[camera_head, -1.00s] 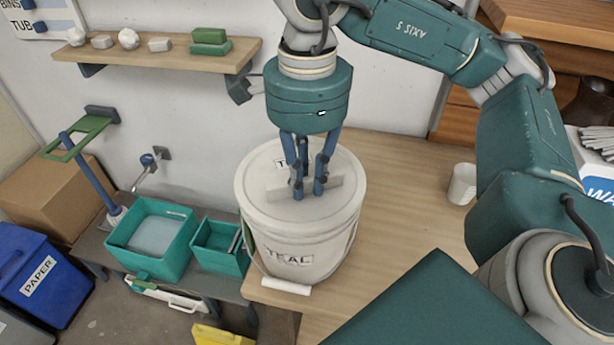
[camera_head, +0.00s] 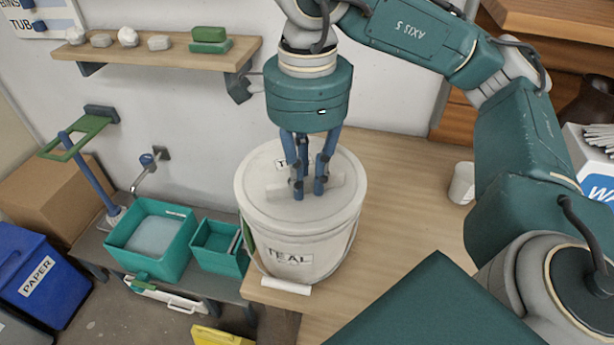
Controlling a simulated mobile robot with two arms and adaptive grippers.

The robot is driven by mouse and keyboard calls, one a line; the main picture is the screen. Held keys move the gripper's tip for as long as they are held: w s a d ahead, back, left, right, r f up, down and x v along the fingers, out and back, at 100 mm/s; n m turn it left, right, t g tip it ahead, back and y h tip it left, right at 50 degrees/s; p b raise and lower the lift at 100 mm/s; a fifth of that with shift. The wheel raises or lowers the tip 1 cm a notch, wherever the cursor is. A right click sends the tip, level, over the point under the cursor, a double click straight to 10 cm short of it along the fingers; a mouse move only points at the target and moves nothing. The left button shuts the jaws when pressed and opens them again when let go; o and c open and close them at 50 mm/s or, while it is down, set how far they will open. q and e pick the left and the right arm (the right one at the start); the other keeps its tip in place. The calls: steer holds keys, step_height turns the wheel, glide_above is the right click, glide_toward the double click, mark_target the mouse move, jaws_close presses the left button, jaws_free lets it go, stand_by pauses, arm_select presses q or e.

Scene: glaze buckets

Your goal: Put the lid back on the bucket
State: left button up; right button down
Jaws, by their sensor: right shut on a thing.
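A white bucket (camera_head: 325,245) labelled TEAL stands upright on the wooden table. Its round white lid (camera_head: 262,205) lies over the bucket's mouth and looks level. I cannot tell whether it is pressed fully down. A bar-shaped handle (camera_head: 334,184) crosses the middle of the lid. My right gripper (camera_head: 308,193) points straight down from above, with its blue fingers shut on the lid's handle. The fingers hide part of the handle and of a small label on the lid. My left gripper is not in view.
A white cup (camera_head: 461,184) stands on the table (camera_head: 400,210) right of the bucket, with bare wood between. Teal tubs (camera_head: 150,262) sit on a lower bench at left. A wall shelf (camera_head: 160,58) holds several small pieces.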

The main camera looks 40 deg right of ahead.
stand_by(0.3)
steer(key=c, duration=1.1)
jaws_free()
steer(key=shift+r, duration=0.1)
steer(key=shift+r+p, duration=1.95)
steer(key=shift+r, duration=0.6)
steer(key=shift+r+p, duration=0.9)
jaws_close()
